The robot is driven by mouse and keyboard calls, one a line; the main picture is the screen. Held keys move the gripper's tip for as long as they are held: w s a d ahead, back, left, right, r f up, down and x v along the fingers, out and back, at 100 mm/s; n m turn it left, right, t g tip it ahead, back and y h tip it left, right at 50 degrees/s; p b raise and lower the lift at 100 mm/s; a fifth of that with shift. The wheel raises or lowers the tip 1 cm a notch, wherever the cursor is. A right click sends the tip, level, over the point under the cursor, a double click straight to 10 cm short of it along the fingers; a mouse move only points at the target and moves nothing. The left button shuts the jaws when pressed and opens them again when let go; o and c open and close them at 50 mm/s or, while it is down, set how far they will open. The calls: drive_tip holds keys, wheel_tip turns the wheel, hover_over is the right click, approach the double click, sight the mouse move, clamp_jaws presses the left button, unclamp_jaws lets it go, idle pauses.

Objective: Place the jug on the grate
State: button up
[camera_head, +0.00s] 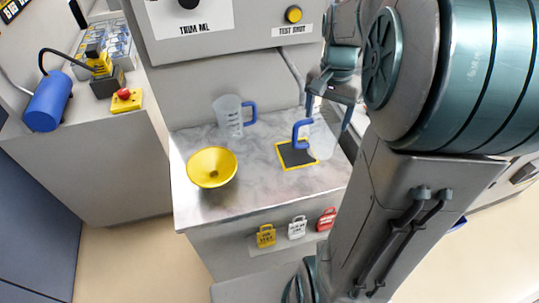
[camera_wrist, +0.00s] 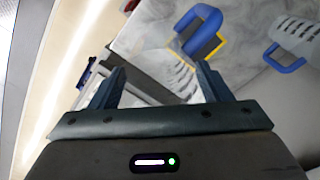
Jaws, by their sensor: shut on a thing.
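My gripper (camera_head: 328,108) is shut on a clear jug (camera_head: 322,142) with a blue handle; its fingers are on either side of the jug. The jug looks upright, its handle to the left. The grate (camera_head: 292,155), a dark square with a yellow frame, lies on the worktop just left of the jug, which covers its right side. I cannot tell whether the jug's base touches it. In the wrist view the held jug (camera_wrist: 180,76) is between the fingers (camera_wrist: 158,80), and a yellow edge of the grate (camera_wrist: 217,46) shows past its blue handle.
A second clear jug (camera_head: 229,117) with a blue handle stands at the back of the worktop (camera_head: 262,180). A yellow funnel (camera_head: 212,167) is at the left. Yellow, white and red tags (camera_head: 297,227) hang at the front. A panel with a yellow button (camera_head: 293,14) is above.

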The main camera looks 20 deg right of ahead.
drive_tip(key=w+a+f+p, duration=0.2)
drive_tip(key=w+a+f, duration=0.1)
drive_tip(key=a+f, duration=0.7)
drive_tip(key=shift+a+f, duration=0.2)
drive_tip(key=shift+f, duration=0.1)
drive_tip(key=shift+f, duration=0.2)
drive_tip(key=o, duration=1.3)
drive_tip(key=shift+r, duration=0.1)
